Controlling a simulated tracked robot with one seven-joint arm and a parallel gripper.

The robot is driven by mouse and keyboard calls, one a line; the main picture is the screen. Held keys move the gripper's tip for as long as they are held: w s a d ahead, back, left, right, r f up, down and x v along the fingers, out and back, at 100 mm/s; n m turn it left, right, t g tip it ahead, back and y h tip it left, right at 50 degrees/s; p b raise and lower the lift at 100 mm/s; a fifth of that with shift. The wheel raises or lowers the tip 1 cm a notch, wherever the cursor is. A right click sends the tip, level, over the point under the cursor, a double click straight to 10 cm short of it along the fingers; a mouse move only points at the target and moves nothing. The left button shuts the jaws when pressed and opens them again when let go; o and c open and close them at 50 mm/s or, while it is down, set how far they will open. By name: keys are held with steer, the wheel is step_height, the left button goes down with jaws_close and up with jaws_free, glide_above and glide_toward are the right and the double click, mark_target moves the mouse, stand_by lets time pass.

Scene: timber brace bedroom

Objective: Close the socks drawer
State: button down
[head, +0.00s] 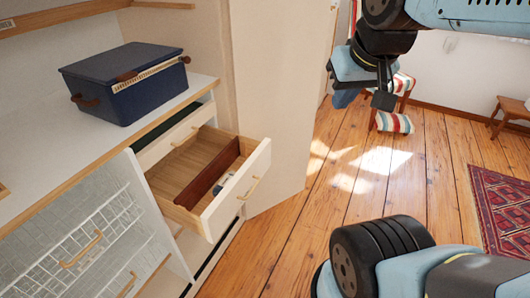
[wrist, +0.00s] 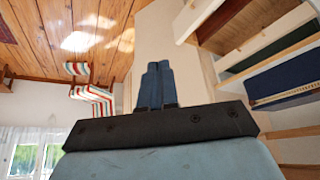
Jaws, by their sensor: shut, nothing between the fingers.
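An open wooden drawer (head: 228,209) with a cream front and a brass-coloured bar handle (head: 249,188) juts from the cabinet in the head view. A dark brown divider (head: 215,181) runs inside it, with a small light and dark item beside the divider. I cannot read any label on it. My gripper (head: 384,88) is up and to the right of the drawer, apart from it. In the wrist view its fingers (wrist: 157,85) are together and empty. Part of the drawer (wrist: 185,20) shows at the upper right there.
A dark blue lidded box (head: 123,84) stands on the cabinet top (head: 45,150). Wire-basket drawers (head: 85,235) are at the lower left. A tall pale panel (head: 280,90) stands behind the open drawer. Wooden floor (head: 345,195) is clear to the right, with a red rug (head: 502,210) beyond.

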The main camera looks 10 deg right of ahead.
steer(key=shift+w, duration=0.1)
steer(key=m+t+y, duration=0.5)
steer(key=m+y, duration=0.9)
steer(key=m, duration=1.2)
glide_toward(264, 162)
steer(key=x, duration=0.7)
steer(key=shift+f, duration=0.2)
